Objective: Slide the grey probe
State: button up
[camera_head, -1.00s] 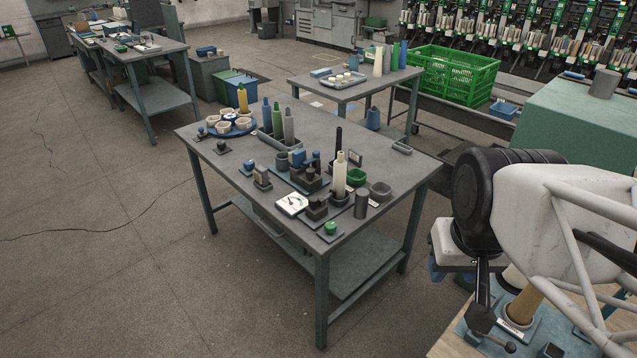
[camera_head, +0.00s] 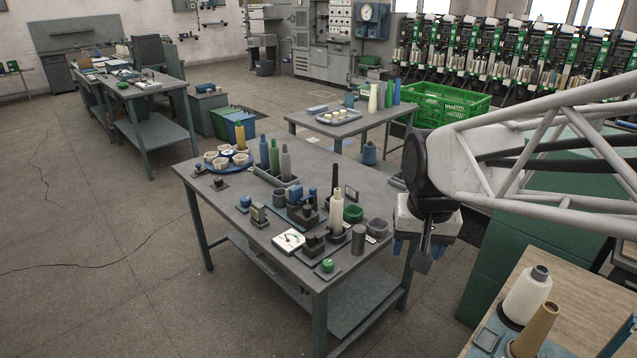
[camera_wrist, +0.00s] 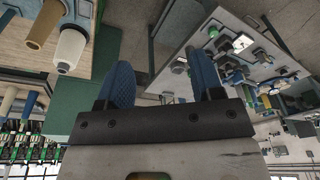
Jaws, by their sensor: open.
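My gripper (camera_head: 418,250) hangs in the air just off the right end of the grey worktable (camera_head: 232,230). In the wrist view my gripper (camera_wrist: 163,80) shows two blue fingers, apart, with nothing between them. A dark grey block with a knob (camera_head: 312,244) stands beside a white dial gauge (camera_head: 288,241) near the table's front right edge. It may be the grey probe, but I cannot tell for sure. My gripper is to its right and touches nothing there. In the wrist view the table items are small and tilted, and I cannot pick out the probe.
A green button (camera_head: 328,265) lies in front. A wooden bench (camera_head: 590,300) with cones is at the lower right. A green crate (camera_head: 440,105) is behind.

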jog(key=w+a+f+m, duration=0.15)
jog(key=w+a, duration=0.25)
jog(key=w, duration=0.7)
jog(key=m+g, duration=0.2)
jog(key=m, duration=0.1)
send_over(310, 236)
jog(key=f, duration=2)
jog(key=shift+s+d, duration=0.2)
jog(key=shift+d, duration=0.1)
jog(key=shift+w+a+f, duration=0.3)
jog(key=shift+f, duration=0.1)
jog(key=shift+f, duration=3.85)
jog(key=shift+c, duration=0.2)
